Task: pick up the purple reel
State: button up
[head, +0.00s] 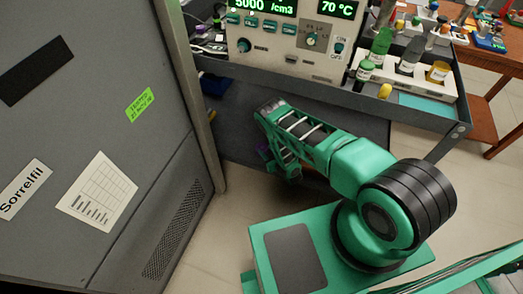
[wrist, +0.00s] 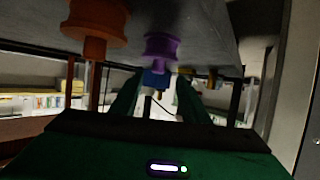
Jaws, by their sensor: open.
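The purple reel (wrist: 162,48) shows near the upper middle of the wrist view, against the underside of a dark grey surface. My gripper (wrist: 157,92) is open, with a green finger on each side. The reel appears just above the gap between the fingertips in the picture and is not held. How far it is from the fingers I cannot tell. In the head view my gripper (head: 286,172) is low beside the cart, and a small purple patch (head: 263,152) shows at its left, mostly hidden by my arm.
An orange reel (wrist: 96,25) is left of the purple one in the wrist view. A blue part (wrist: 154,78) shows below the purple reel. The grey cabinet (head: 100,150) stands close on the left. The cart (head: 425,119) carries an instrument (head: 290,42) and bottles.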

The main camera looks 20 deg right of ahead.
aim_at(262, 146)
jog(key=shift+x, duration=2.6)
jog(key=shift+d, duration=0.15)
jog(key=shift+c, duration=0.4)
grip_shut()
